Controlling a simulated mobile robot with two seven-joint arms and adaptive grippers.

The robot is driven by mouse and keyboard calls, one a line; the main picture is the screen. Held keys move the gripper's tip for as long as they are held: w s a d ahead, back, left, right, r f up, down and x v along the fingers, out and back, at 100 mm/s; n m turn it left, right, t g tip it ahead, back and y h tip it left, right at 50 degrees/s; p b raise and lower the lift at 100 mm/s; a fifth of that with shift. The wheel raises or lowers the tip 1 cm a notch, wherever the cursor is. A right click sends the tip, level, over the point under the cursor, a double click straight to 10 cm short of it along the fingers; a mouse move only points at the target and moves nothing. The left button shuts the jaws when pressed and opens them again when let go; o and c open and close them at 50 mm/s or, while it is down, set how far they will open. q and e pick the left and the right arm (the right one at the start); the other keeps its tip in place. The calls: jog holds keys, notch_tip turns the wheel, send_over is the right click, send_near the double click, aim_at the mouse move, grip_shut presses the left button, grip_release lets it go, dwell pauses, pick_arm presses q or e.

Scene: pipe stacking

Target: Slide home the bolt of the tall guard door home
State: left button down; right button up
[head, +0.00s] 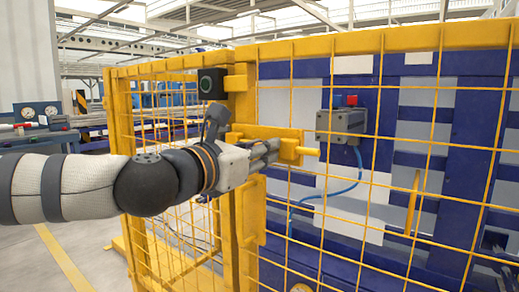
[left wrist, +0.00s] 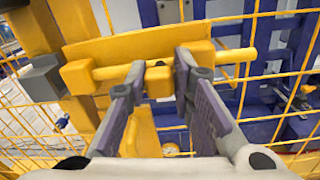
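The yellow guard door (head: 395,150) is a tall mesh panel in a yellow frame. Its bolt is a horizontal yellow rod, with its end (head: 312,152) sticking out to the right of a yellow bracket in the head view. In the left wrist view the bolt (left wrist: 235,57) runs across a yellow plate (left wrist: 110,48), with a small yellow block (left wrist: 158,80) at its middle. My left gripper (left wrist: 160,72) has its fingers apart, one on each side of this block; I cannot tell whether they touch it. My right gripper is not in view.
A grey switch box with a red top (head: 341,122) and a blue cable sits behind the mesh. The floor left of the door (head: 60,240) is clear.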

pick_arm(q)
jog(key=w+a, duration=0.3)
jog(key=a, duration=0.2)
jog(key=shift+w, duration=0.25)
jog(key=c, duration=1.4)
grip_release()
jog(key=shift+w, duration=0.1)
jog(key=shift+o, duration=0.2)
jog(key=v, duration=1.2)
